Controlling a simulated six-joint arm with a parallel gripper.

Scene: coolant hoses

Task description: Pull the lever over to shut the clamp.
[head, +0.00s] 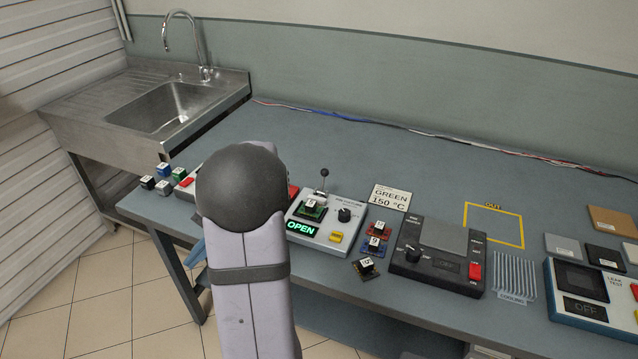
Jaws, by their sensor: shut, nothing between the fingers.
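The clamp unit (322,238) is a light grey box on the bench, just right of my arm in the head view. Its lever (324,182) has a black ball knob and stands roughly upright at the back of the unit. Its green display (301,227) reads OPEN. A small green part with a white numbered label (312,209) sits in the dark seat in front of the lever. A black dial and a yellow button are on its right side. My arm covers the unit's left neighbour. My gripper is hidden behind my arm.
Small coloured labelled parts (373,241) and a GREEN 150 °C card (390,197) lie right of the clamp. A dark-grey device (437,262) with a red switch, a finned cooling block (515,277) and an OFF tester (588,302) follow. A sink (165,105) is at left.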

